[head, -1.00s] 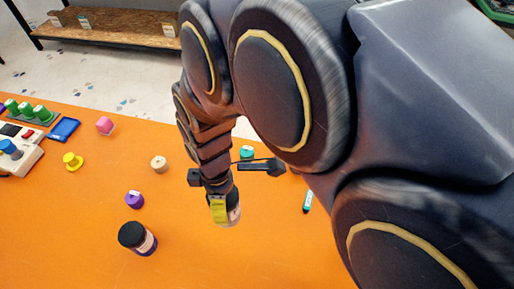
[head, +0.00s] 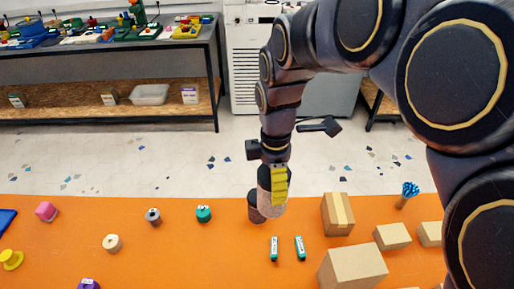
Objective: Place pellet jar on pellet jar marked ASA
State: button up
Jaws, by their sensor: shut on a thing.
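My gripper (head: 274,174) points down near the far edge of the orange table, with a yellow finger pad facing the camera. It is shut on a pellet jar (head: 265,200) with a pale label, held roughly upright. A second, dark jar (head: 254,208) stands close behind and to the left of the held jar, mostly hidden by it. I cannot read a label on either jar, and cannot tell whether they touch.
Cardboard boxes (head: 352,265) stand to the right, near a blue-topped bundle (head: 409,190). Small spools, one teal (head: 204,213), lie to the left. The orange table (head: 180,255) is clear at front centre.

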jog(key=shift+w+a+f, duration=0.45)
jog(key=shift+w+f, duration=1.5)
jog(key=shift+f, duration=0.05)
jog(key=shift+w+a+f, duration=0.4)
jog(key=shift+w+f, duration=1.55)
jog(key=shift+f, duration=0.1)
jog(key=shift+w+a+f, duration=0.45)
jog(key=shift+w+f, duration=1.5)
jog(key=shift+f, duration=0.05)
jog(key=shift+f, duration=0.1)
jog(key=o, duration=1.2)
